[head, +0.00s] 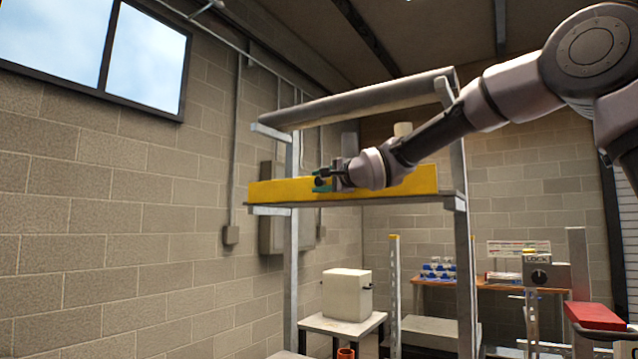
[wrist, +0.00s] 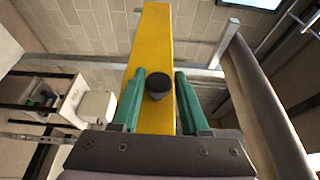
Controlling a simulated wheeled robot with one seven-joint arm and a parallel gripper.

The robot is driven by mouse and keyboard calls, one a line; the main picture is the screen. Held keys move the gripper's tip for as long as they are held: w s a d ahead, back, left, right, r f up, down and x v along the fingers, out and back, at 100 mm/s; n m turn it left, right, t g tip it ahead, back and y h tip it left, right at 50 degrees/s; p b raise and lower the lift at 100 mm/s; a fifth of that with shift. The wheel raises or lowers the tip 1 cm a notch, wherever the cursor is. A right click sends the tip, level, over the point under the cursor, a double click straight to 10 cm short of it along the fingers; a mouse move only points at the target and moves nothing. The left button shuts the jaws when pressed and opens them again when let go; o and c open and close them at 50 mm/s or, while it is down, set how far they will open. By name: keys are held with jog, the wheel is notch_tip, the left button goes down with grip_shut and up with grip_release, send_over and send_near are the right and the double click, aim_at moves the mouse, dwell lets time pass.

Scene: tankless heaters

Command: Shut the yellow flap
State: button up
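The yellow flap (head: 282,191) is a long yellow panel on a grey metal rack in the head view. It runs lengthwise up the wrist view (wrist: 157,35). A dark round knob (wrist: 159,86) sits on the flap. My gripper (head: 321,181) is at the flap's front face, left of its middle. In the wrist view its two green fingers (wrist: 160,76) are apart, one on each side of the knob, with small gaps showing. Part of the flap is hidden behind my gripper and arm in the head view.
A thick grey roll or pipe (head: 360,99) lies along the top of the rack, above the flap. Grey rack posts (head: 291,260) stand on both sides. A white box (head: 346,294) sits on a stand below. A block wall (head: 120,230) is at the left.

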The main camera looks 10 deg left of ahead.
jog(key=shift+o, duration=0.7)
jog(key=shift+d, duration=0.1)
jog(key=v, duration=1)
jog(key=shift+s+d, duration=0.25)
